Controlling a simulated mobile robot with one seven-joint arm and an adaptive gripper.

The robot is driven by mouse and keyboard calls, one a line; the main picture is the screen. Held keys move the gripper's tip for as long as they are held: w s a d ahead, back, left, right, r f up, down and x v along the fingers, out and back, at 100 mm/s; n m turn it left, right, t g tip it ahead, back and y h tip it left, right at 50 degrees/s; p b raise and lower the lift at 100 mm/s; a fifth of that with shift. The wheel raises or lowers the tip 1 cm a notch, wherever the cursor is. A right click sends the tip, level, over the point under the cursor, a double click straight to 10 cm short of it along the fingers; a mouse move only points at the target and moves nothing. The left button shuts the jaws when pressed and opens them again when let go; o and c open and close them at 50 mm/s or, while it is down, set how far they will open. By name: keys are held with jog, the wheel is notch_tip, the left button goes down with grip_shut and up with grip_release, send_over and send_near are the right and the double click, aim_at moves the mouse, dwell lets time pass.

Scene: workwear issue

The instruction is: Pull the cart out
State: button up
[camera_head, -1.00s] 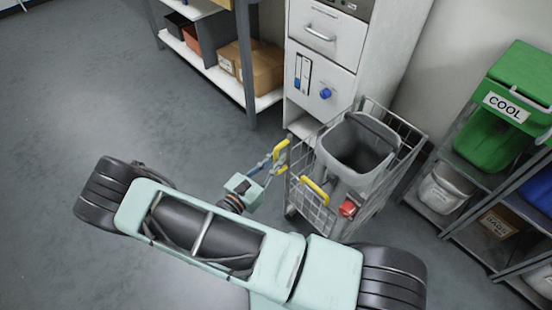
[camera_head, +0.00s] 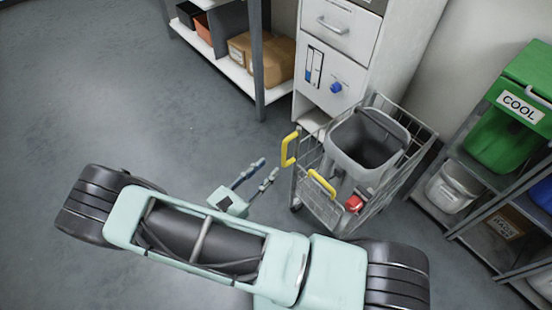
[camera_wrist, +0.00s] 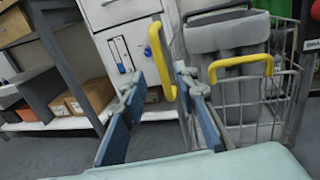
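The wire cart (camera_head: 322,207) stands in front of the white cabinet and holds a grey bin (camera_head: 368,150). It has two yellow handles on its near side, a left one (camera_head: 289,149) and a right one (camera_head: 321,184). My gripper (camera_head: 268,169) is open and empty, a short gap from the left handle. In the wrist view, the left handle (camera_wrist: 162,62) appears between and beyond my two blue-padded fingers (camera_wrist: 155,80). The right handle (camera_wrist: 241,67) is to the right of them. The cart's far wheels are hidden.
The white cabinet (camera_head: 330,62) stands close behind the cart. A shelf unit (camera_head: 258,90) with boxes is at its left. A rack with a green bin (camera_head: 506,138) is close on the right. The grey floor at left is clear.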

jog(key=shift+v, duration=1.4)
